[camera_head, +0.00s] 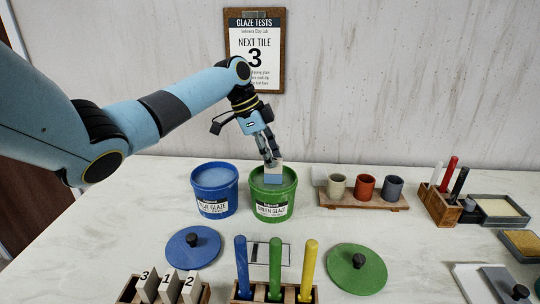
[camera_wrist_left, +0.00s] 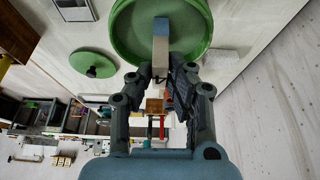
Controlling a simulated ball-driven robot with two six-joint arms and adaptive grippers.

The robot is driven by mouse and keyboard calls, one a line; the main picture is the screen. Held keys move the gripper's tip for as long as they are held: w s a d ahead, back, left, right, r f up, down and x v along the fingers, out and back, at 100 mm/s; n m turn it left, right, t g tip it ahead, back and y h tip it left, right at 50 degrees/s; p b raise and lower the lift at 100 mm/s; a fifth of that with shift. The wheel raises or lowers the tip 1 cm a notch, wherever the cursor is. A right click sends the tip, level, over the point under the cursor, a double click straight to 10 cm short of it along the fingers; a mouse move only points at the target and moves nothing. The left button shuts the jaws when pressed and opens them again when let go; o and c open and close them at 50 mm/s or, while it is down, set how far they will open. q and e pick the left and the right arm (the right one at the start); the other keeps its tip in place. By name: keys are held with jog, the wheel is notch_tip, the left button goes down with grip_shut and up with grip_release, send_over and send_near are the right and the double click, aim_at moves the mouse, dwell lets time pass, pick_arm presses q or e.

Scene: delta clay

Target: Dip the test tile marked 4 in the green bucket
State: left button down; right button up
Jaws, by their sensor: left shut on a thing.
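My left gripper (camera_head: 269,159) is shut on a small pale tile (camera_head: 274,167) above the mouth of the green bucket (camera_head: 271,209). The tile's lower end is blue; its number does not show. In the left wrist view the tile (camera_wrist_left: 161,45) sticks out from between the fingers (camera_wrist_left: 160,78), its blue end over the green bucket's opening (camera_wrist_left: 122,40). I cannot tell whether it touches the glaze. The green bucket is labelled "Green Glaze" and stands open. My right gripper is not in view.
A blue bucket (camera_head: 214,207) stands open close left of the green one. A blue lid (camera_head: 193,249) and green lid (camera_head: 357,269) lie in front. Tiles marked 3, 1 and 2 (camera_head: 167,287) stand in a rack. A clipboard (camera_head: 255,50) reads "Next tile 3". Cups (camera_head: 365,187) stand right.

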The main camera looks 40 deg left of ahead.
pick_arm(q)
jog(key=shift+f, duration=0.35)
jog(key=shift+f, duration=0.1)
dwell(1.0)
dwell(1.0)
jog(key=shift+r+p, duration=2.8)
jog(key=shift+r, duration=0.1)
notch_tip(320, 180, up, 3)
jog(key=p, duration=0.3)
jog(key=shift+r, duration=0.1)
jog(key=shift+f, duration=0.2)
